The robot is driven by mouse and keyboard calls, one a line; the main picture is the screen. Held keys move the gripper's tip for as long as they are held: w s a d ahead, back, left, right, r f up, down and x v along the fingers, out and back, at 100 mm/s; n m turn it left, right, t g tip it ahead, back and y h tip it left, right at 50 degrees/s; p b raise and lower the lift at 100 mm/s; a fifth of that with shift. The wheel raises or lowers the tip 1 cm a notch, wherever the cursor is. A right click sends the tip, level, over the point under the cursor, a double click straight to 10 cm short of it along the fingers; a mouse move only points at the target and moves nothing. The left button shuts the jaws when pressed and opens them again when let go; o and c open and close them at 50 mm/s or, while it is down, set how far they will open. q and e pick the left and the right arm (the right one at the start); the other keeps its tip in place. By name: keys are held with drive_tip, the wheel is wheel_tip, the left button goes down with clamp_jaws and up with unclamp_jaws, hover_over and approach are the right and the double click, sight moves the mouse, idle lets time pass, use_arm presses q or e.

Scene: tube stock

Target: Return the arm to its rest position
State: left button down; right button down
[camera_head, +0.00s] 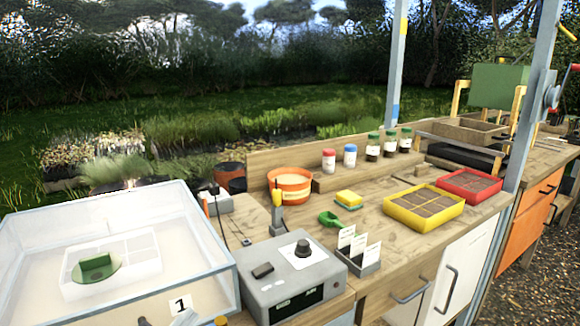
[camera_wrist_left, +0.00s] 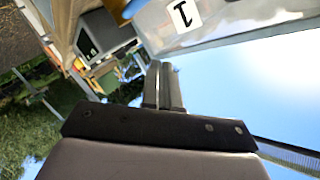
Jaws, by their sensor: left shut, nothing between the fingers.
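My left gripper (camera_wrist_left: 161,68) shows in the left wrist view with its two dark fingers together and nothing between them. It is in free air, apart from the clear box (camera_wrist_left: 225,27) with the number 1 label at the top of that view. In the head view only small parts, which may be mine, show at the bottom edge below the box (camera_head: 215,245), so the arm's pose is mostly hidden. My right gripper is not in view.
A grey control box (camera_head: 290,277) stands right of the clear box. The wooden bench (camera_head: 385,225) carries a yellow tray (camera_head: 423,221), a red tray (camera_head: 468,198), an orange pot (camera_head: 290,190), a sponge (camera_head: 348,199) and several jars. A metal post (camera_head: 395,75) rises behind.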

use_arm(q)
drive_tip(key=s+a+f+n+g+y, duration=0.1)
drive_tip(key=s+a+f+n+g, duration=0.25)
drive_tip(key=s+f+g, duration=0.45)
drive_tip(key=s+a+f+n+g+y, duration=0.1)
drive_tip(key=s+a+f+n+g, duration=0.25)
drive_tip(key=s+f, duration=0.8)
drive_tip(key=w+d+f+t+h+p, duration=0.1)
drive_tip(key=w+d+f+t, duration=0.2)
drive_tip(key=f+t, duration=0.3)
drive_tip(key=shift+w+f+h, duration=0.35)
drive_tip(key=shift+w+h, duration=0.05)
drive_tip(key=shift+w, duration=0.25)
drive_tip(key=shift+t, duration=0.25)
